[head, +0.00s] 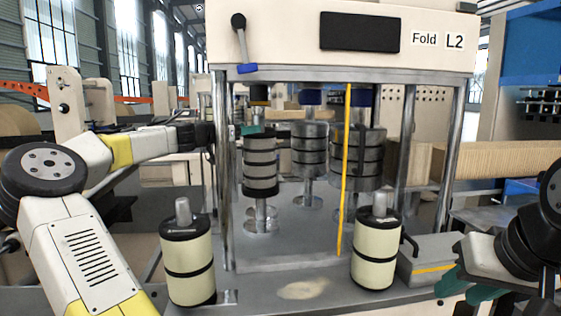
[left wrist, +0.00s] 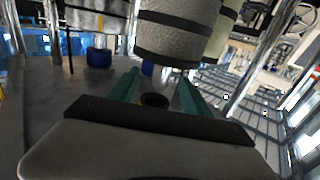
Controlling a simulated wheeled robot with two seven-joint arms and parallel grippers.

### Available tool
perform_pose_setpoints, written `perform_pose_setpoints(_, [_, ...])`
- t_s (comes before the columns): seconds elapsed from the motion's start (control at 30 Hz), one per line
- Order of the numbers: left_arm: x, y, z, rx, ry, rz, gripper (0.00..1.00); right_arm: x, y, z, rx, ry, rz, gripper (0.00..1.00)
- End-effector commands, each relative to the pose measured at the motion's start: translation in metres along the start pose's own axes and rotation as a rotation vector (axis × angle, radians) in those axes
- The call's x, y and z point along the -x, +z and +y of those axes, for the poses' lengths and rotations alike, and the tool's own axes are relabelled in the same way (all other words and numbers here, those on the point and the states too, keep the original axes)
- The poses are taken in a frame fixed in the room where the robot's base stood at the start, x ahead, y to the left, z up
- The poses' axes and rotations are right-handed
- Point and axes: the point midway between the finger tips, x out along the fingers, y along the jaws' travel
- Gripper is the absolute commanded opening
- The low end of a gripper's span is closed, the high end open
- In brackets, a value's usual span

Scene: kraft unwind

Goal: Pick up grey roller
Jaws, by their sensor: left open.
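The grey roller (head: 260,165) with black bands stands inside the machine frame, at the left of a group of similar grey rollers. It shows large in the left wrist view (left wrist: 176,38). My left gripper (head: 251,130) reaches in from the left at the roller's top end. In the left wrist view its teal fingers (left wrist: 155,92) are apart, on either side of the roller's end shaft (left wrist: 153,99); contact cannot be made out. My right gripper (head: 473,290) is at the lower right, away from the rollers, partly cut off by the edge; its finger gap is unclear.
Other grey rollers (head: 309,150) stand beside it. Two cream rollers, left (head: 188,262) and right (head: 377,250), stand at the front of the machine base (head: 290,245). A yellow bar (head: 344,200) and metal posts (head: 224,190) border the opening. The Fold L2 housing (head: 290,35) is overhead.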

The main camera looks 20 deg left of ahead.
Motion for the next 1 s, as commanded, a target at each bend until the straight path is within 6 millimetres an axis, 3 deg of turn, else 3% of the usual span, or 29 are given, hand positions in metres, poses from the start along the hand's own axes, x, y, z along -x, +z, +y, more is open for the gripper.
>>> perform_pose_setpoints(0.67, [-0.071,0.001,-0.005,0.001,0.003,0.001,0.57,0.0,0.0,0.0,0.0,0.0,0.0,0.36])
perform_pose_setpoints(1.0, [-0.077,0.001,-0.006,0.001,0.001,0.001,0.57,0.0,0.0,0.0,0.0,0.0,0.0,0.36])
